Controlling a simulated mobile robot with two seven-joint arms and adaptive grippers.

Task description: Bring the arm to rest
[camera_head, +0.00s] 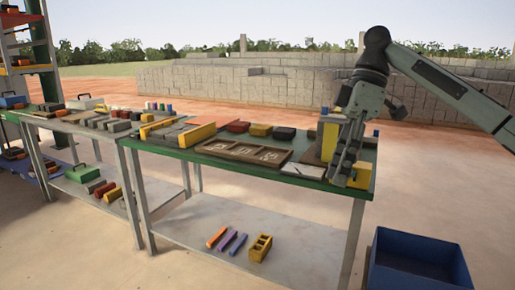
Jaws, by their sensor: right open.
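My right arm comes in from the right, and its grey-green gripper (342,172) points down at the right end of the green-topped table (230,168). The gripper is open, and I cannot make out anything between its fingers. A yellow block-like thing (361,176) is beside the fingertips; whether they touch it I cannot tell. A taller yellow piece (328,137), perhaps part of a press, stands behind the gripper and is partly hidden by it. My left gripper is not in view.
A brown tray with moulds (246,152) lies mid-table, a grey slab (302,171) at the front edge. A yellow holed brick (260,248) is on the lower shelf. A blue bin (418,262) stands at lower right. A second table (78,127) with blocks is left.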

